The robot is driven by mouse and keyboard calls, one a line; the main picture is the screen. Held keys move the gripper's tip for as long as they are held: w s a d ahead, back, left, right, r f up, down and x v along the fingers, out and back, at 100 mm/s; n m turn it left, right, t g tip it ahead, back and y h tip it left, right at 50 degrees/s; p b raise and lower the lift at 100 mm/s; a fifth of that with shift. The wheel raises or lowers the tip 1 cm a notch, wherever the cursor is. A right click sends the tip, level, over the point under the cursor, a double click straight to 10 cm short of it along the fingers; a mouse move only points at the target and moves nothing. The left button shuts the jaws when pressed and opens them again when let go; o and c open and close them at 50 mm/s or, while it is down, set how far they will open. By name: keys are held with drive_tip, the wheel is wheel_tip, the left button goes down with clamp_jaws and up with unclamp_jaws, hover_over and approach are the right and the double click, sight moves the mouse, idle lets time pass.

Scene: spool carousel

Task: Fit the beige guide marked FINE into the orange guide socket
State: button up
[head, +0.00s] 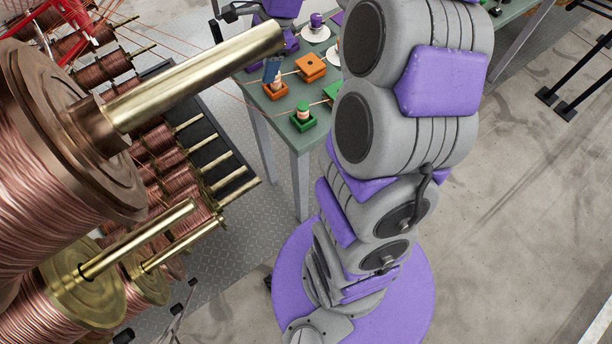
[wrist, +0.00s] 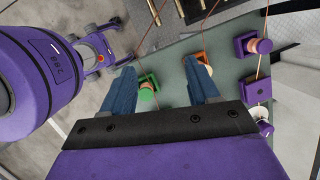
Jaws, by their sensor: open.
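The orange guide socket (head: 275,93) is on the green table, with a pale beige-orange piece (head: 276,85) in it. In the wrist view, the orange socket (wrist: 201,57) is partly hidden behind the right finger. I cannot read FINE on any part, so I cannot tell whether that piece is the beige guide. My gripper (wrist: 160,66) has two blue fingers spread apart, with nothing seen held between them. In the head view, a blue finger of my gripper (head: 271,70) shows just above the orange socket; I cannot tell whether it touches.
A green socket (head: 303,121) with a green-topped piece stands nearby, and an orange block (head: 310,67) lies behind. A purple socket (wrist: 246,42) and a white disc (wrist: 262,113) show at right in the wrist view. Copper spools (head: 45,150) and taut wires flank the table.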

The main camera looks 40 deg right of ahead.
drive_tip(key=s+a+r+n+g+h, duration=0.1)
drive_tip(key=s+a+n, duration=0.4)
drive_tip(key=s, duration=0.2)
drive_tip(key=s+a+r+n+g, duration=0.1)
drive_tip(key=s+a+r+n, duration=0.1)
drive_tip(key=s+a+n, duration=0.4)
drive_tip(key=s+f+n+g+h, duration=0.1)
drive_tip(key=s+n, duration=0.8)
drive_tip(key=s, duration=0.9)
drive_tip(key=shift+d+f+h, duration=0.25)
drive_tip(key=shift+f+h, duration=0.25)
drive_tip(key=shift+f, duration=0.3)
